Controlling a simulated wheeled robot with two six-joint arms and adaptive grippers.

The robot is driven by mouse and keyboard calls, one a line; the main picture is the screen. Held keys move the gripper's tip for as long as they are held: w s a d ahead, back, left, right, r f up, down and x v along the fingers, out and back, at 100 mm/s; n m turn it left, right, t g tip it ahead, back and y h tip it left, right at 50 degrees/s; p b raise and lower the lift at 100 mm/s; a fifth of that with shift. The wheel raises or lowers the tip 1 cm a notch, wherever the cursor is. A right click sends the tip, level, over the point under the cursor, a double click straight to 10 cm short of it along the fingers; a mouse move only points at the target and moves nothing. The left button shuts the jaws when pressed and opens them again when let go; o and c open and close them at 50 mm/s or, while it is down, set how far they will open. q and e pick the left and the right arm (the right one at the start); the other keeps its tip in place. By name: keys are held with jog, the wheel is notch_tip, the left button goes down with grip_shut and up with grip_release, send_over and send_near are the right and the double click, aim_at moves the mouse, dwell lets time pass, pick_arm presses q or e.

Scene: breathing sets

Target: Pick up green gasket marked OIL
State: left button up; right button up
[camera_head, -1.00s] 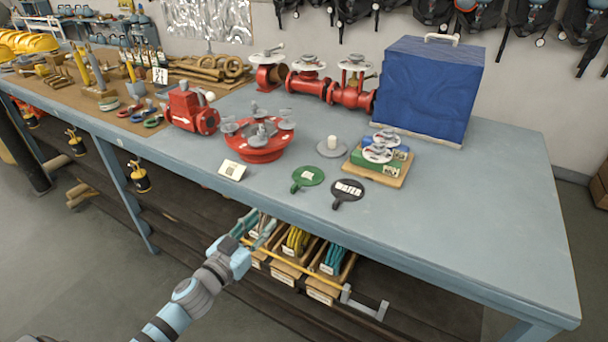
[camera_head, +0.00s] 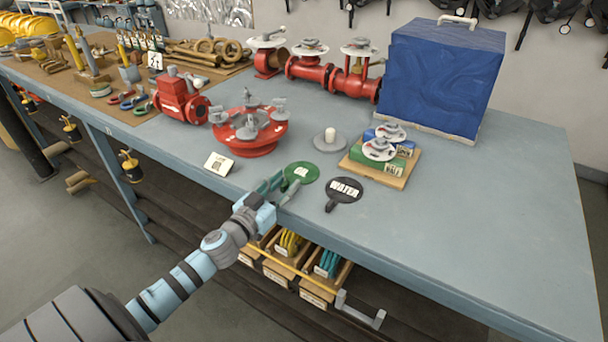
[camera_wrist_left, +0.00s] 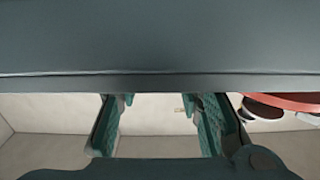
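The green gasket (camera_head: 301,172) with a white OIL label lies flat on the blue-grey bench top, near its front edge. A dark gasket (camera_head: 344,189) marked WATER lies just to its right. My left gripper (camera_head: 279,188) is at the front edge of the bench, right by the near left side of the green gasket, where its tab is hard to make out behind the fingers. In the left wrist view the two teal fingers (camera_wrist_left: 158,126) stand apart with nothing seen between them. The green gasket is not clearly visible there. My right gripper is not in view.
A small label card (camera_head: 219,164) and a red flanged valve part (camera_head: 250,138) stand to the left. A wooden board (camera_head: 374,172) with colored blocks and a blue case (camera_head: 440,80) are to the right. Bins (camera_head: 287,253) sit beneath the bench. The right bench top is clear.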

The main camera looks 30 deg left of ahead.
pick_arm(q)
jog(key=shift+s, duration=0.2)
jog(key=c, duration=0.3)
jog(key=shift+s, duration=0.15)
grip_shut()
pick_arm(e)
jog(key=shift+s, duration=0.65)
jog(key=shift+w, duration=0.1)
